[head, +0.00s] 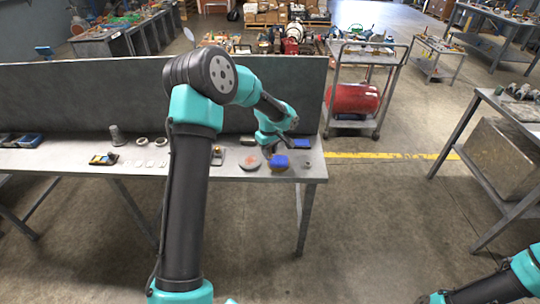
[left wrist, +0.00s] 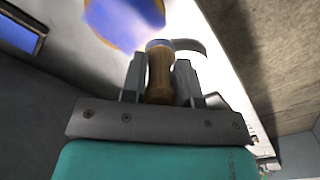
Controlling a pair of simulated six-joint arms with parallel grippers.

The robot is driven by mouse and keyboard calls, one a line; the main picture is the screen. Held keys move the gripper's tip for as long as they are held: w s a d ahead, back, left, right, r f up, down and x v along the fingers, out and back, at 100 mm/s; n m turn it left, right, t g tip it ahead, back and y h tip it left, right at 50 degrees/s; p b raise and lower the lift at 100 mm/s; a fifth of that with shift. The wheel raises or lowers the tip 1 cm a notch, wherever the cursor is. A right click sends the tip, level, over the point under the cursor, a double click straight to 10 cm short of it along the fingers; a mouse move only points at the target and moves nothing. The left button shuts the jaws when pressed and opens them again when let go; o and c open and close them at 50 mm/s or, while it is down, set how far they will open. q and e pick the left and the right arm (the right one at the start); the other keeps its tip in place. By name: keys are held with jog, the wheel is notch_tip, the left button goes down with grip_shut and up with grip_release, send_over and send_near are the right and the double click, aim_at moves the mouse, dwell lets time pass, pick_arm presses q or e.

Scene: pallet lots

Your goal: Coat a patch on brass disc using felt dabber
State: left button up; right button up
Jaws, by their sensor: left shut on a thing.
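My left gripper (head: 272,152) is low over the right part of the grey bench. In the left wrist view, its fingers (left wrist: 160,82) are shut on the wooden handle of the felt dabber (left wrist: 160,72). The handle's far end is pale and rounded; its felt face cannot be made out. A round, greyish disc with a reddish middle (head: 250,162), likely the brass disc, lies flat just left of the gripper. A curved grey edge shows beyond the dabber in the wrist view; I cannot tell whether they touch. My right gripper is not in view.
A blue block (head: 280,162) stands close right of the gripper, with a blue tray (head: 301,143) behind it. A bench panel (head: 80,93) rises behind. Pale rings (head: 142,141), a grey cylinder (head: 116,135) and a black-yellow item (head: 103,159) lie farther left.

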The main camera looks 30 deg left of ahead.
pick_arm(q)
jog(key=shift+r, duration=2.15)
jog(key=shift+f, duration=0.1)
